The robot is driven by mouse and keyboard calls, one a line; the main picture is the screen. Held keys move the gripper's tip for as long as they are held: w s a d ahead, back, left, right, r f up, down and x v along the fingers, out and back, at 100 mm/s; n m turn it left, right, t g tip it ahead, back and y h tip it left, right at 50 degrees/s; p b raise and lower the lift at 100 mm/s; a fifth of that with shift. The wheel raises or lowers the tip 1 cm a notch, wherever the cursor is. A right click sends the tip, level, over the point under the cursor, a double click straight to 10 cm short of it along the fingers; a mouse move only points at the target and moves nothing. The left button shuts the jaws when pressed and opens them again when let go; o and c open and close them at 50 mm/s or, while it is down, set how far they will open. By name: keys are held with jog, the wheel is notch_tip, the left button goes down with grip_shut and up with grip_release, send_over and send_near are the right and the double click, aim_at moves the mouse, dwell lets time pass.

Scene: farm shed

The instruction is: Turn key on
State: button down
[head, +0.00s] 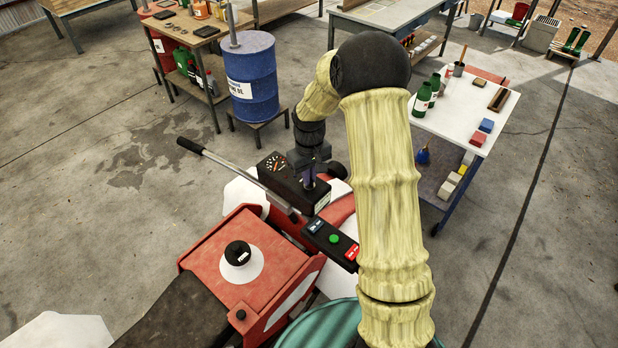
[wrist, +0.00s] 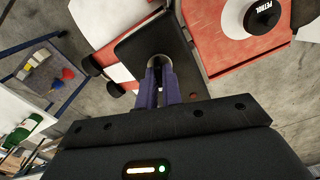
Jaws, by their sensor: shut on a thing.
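A small black control box (head: 291,188) with a round gauge (head: 275,162) on one face stands on a red and white machine. The box also shows in the wrist view (wrist: 187,63). My gripper (head: 309,182) points down at the top of this box. In the wrist view its two purple fingers (wrist: 160,80) are close together at a round metallic key switch (wrist: 160,61) on the box. They are shut on the key, which is mostly hidden between the fingertips. I cannot tell which way the key is turned.
A long lever (head: 238,175) slants beside the box. A panel with blue, green and red buttons (head: 333,239) is nearby. A black petrol cap (head: 238,253) tops the red body. A blue drum (head: 251,90) and a white-topped cart (head: 455,115) stand beyond, with open concrete floor around.

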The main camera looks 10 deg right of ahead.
jog(key=m+b, duration=0.1)
jog(key=m, duration=0.3)
jog(key=shift+m+b, duration=0.3)
jog(key=shift+b, duration=0.1)
jog(key=shift+m+b, duration=0.35)
jog(key=shift+m, duration=1.65)
jog(key=c, duration=1.6)
grip_release()
jog(key=shift+o, duration=0.2)
jog(key=shift+r, duration=0.1)
notch_tip(320, 180, up, 17)
jog(key=b, duration=0.3)
jog(key=shift+r+b, duration=0.15)
jog(key=shift+b, duration=0.2)
